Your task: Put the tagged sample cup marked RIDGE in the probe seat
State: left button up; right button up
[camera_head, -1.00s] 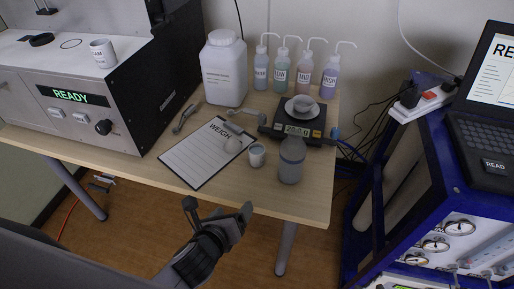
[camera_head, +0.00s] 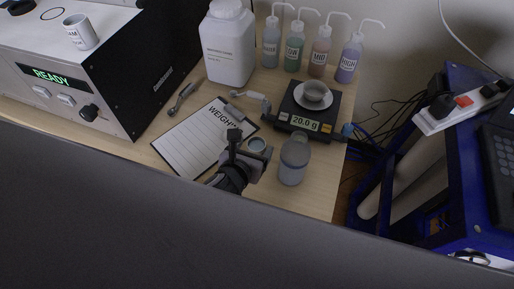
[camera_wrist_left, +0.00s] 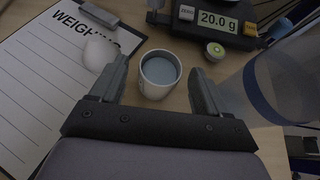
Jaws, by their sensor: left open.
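A small white cup (camera_wrist_left: 160,68) with grey contents stands on the table by the clipboard, its marking not readable; in the head view it (camera_head: 257,145) is partly behind my gripper. My left gripper (camera_wrist_left: 158,80) is open, its fingers on either side of the cup, with gaps to it; it also shows in the head view (camera_head: 249,153). Another white cup (camera_head: 80,33) with a partly readable label ending in "AM" stands on the analyser (camera_head: 105,75), whose display reads READY. A dark ring and a dark disc lie on its top; I cannot tell whether either is the probe seat. My right gripper is not in view.
A translucent bottle (camera_head: 292,165) stands close right of the cup. The scale (camera_head: 330,108) behind it reads 20.0 g and holds a dish. A clipboard (camera_head: 190,150) lies left, with a white rounded object (camera_wrist_left: 98,54) near it. Several wash bottles and a large jug (camera_head: 228,50) stand behind.

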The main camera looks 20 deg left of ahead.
aim_at(259, 140)
pick_arm(q)
jog(key=shift+x, duration=2.3)
jog(key=shift+r, duration=0.1)
jog(key=shift+c, duration=0.3)
jog(key=c, duration=1)
jog(key=shift+c, duration=0.7)
jog(key=shift+r, duration=0.2)
